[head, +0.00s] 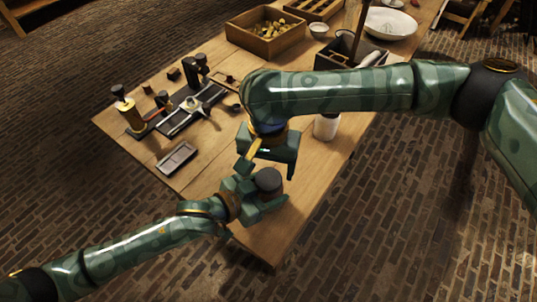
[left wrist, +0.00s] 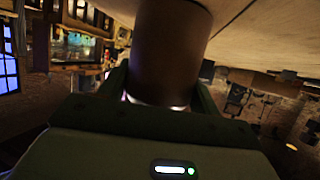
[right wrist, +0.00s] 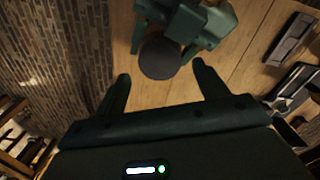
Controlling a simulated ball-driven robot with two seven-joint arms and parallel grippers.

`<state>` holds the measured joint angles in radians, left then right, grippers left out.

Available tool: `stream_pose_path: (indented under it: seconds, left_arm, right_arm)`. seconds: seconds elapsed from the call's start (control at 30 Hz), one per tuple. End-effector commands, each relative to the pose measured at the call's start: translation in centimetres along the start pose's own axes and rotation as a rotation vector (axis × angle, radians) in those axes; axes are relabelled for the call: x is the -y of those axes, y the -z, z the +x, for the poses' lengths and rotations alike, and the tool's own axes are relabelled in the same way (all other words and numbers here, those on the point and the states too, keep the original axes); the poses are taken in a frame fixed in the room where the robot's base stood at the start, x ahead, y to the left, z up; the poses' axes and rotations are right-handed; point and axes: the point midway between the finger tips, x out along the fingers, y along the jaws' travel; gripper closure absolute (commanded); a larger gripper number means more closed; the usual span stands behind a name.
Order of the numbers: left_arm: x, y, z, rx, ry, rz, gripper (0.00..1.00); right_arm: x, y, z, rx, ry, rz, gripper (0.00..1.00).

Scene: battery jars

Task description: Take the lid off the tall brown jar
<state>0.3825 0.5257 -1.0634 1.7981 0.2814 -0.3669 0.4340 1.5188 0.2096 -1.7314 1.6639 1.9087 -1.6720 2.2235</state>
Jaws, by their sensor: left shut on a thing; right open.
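The tall brown jar (left wrist: 172,50) stands on the near end of the table, and my left gripper (head: 262,198) is shut around its side. Its dark round lid (head: 267,179) is on top in the head view. The lid also shows in the right wrist view (right wrist: 160,59), just beyond the fingertips. My right gripper (right wrist: 160,85) is open and empty, above and beside the lid, with a gap between its fingers and the lid. In the head view my right arm hides part of the table behind the jar.
A white jar (head: 327,127) stands right of my right gripper. A small grey tray (head: 177,157) lies to the left. Tools and a brass bottle (head: 127,112) are farther left. A wooden box (head: 264,45) is at the back. The table's near edge is close to the jar.

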Motion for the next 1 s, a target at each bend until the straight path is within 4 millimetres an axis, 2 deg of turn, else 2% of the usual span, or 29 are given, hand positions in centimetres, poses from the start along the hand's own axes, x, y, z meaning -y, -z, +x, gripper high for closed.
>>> stream_pose_path:
  seconds: [0.1, 0.2, 0.53, 0.57, 0.7, 0.73, 0.87, 0.9, 0.93, 1.0]
  left_arm:
    - [0.0, 0.0, 0.0, 0.0, 0.0, 0.0, 1.0]
    - [0.0, 0.0, 0.0, 0.0, 0.0, 0.0, 1.0]
    - [0.0, 0.0, 0.0, 0.0, 0.0, 0.0, 1.0]
    - [0.0, 0.0, 0.0, 0.0, 0.0, 0.0, 1.0]
    - [0.0, 0.0, 0.0, 0.0, 0.0, 0.0, 1.0]
    - [0.0, 0.0, 0.0, 0.0, 0.0, 0.0, 1.0]
    - [0.0, 0.0, 0.0, 0.0, 0.0, 0.0, 1.0]
    - [0.0, 0.0, 0.0, 0.0, 0.0, 0.0, 1.0]
    - [0.0, 0.0, 0.0, 0.0, 0.0, 0.0, 1.0]
    - [0.0, 0.0, 0.0, 0.0, 0.0, 0.0, 1.0]
  right_arm:
    - [0.0, -0.1, 1.8, 0.003, 0.0, 0.001, 0.28]
    - [0.0, -0.1, 2.8, 0.002, 0.0, 0.0, 0.28]
    - [0.0, 0.0, 3.4, 0.0, 0.0, -0.002, 0.28]
    - [0.0, 0.0, 3.4, 0.0, 0.0, -0.002, 0.31]
    - [0.0, 0.0, 3.4, 0.0, 0.0, -0.001, 0.7]
    - [0.0, 0.0, 3.4, 0.0, 0.0, -0.001, 0.73]
    - [0.0, 0.0, 3.4, 0.0, 0.0, -0.001, 0.74]
    - [0.0, 0.0, 3.4, 0.0, 0.0, -0.001, 0.36]
    - [0.0, 0.0, 3.4, 0.0, 0.0, -0.001, 0.27]
    - [0.0, 0.0, 3.4, 0.0, 0.0, -0.001, 0.25]
